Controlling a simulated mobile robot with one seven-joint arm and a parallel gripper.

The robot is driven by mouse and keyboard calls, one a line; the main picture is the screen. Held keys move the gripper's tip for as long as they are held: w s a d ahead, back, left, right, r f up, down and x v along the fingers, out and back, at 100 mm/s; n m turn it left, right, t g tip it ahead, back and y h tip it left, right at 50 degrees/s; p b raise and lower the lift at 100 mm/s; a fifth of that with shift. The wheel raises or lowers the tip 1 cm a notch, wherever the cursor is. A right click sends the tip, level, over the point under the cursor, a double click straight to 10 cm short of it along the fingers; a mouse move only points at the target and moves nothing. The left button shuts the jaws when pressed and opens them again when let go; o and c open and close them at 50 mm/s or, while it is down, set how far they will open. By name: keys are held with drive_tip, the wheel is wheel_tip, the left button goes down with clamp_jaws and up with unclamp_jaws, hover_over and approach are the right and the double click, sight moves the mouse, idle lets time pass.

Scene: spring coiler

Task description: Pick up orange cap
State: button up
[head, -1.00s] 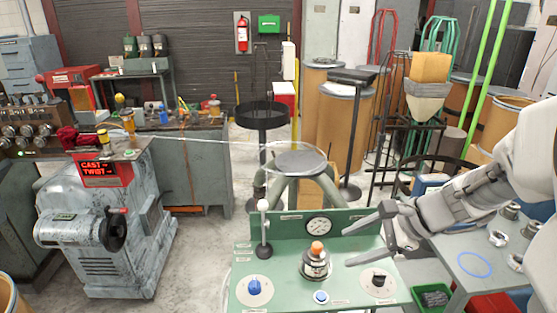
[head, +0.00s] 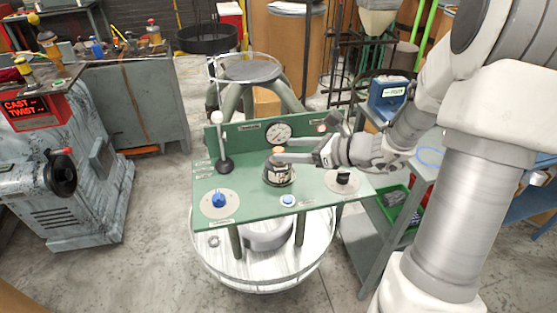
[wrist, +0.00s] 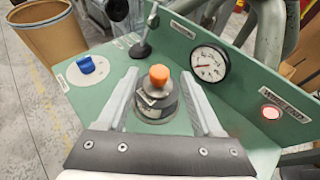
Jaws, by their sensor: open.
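The orange cap (wrist: 159,74) sits on top of a dark, round, stepped fixture (wrist: 156,101) on the green panel. In the wrist view it lies between my two open fingers, a little beyond their tips, with no contact visible. In the head view the cap (head: 279,150) shows only as a small patch of orange above the fixture (head: 278,172), partly covered by a finger. My gripper (head: 296,151) reaches in from the right at cap height. My gripper (wrist: 165,90) is open and empty in the wrist view.
A lever with a white knob (head: 217,118) stands left of the fixture. A gauge (head: 278,133) is on the panel's upright back.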

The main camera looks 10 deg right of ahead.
sight(269, 158)
drive_tip(key=b+x, duration=0.1)
drive_tip(key=x, duration=0.5)
drive_tip(key=shift+a+f, duration=0.1)
drive_tip(key=shift+f, duration=0.1)
drive_tip(key=shift+w+a, duration=0.2)
drive_tip(key=shift+w, duration=0.1)
clamp_jaws()
